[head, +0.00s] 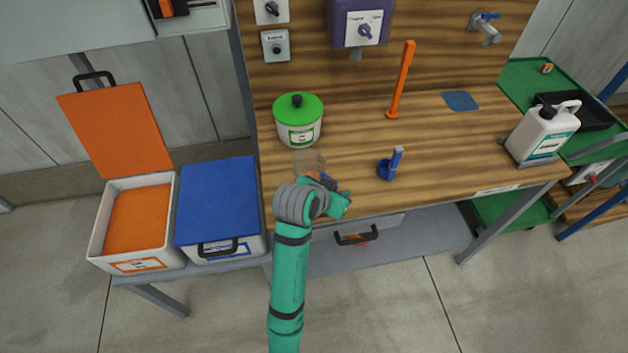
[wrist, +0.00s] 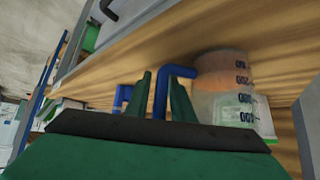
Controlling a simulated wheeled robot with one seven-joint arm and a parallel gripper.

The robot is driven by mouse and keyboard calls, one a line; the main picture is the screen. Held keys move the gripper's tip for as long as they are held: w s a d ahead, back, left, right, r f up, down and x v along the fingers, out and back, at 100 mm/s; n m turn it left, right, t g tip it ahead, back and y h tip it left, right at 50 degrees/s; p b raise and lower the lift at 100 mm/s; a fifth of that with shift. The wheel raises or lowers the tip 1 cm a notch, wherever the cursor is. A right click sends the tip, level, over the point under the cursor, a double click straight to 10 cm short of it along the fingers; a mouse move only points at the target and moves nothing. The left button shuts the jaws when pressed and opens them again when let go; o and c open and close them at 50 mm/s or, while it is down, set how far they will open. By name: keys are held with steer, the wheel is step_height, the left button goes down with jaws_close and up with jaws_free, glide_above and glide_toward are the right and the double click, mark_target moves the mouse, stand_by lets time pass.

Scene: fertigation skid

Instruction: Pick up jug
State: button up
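A clear measuring jug (head: 309,160) with printed marks stands on the wooden bench near its front left. It also shows in the wrist view (wrist: 228,92), with a bent blue handle (wrist: 161,92) facing my gripper. My gripper (head: 328,183) is at the jug's near side. In the wrist view its two green fingers (wrist: 163,98) stand apart, with the blue handle between them. A gap shows on the handle's left, and it looks close to the right finger. In the head view my wrist hides part of the jug and its handle.
A green-lidded pot (head: 299,127) stands behind the jug. A white canister (head: 543,137) stands at the bench's right end. Orange and blue bins (head: 217,199) are left.

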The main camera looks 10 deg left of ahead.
jaws_close()
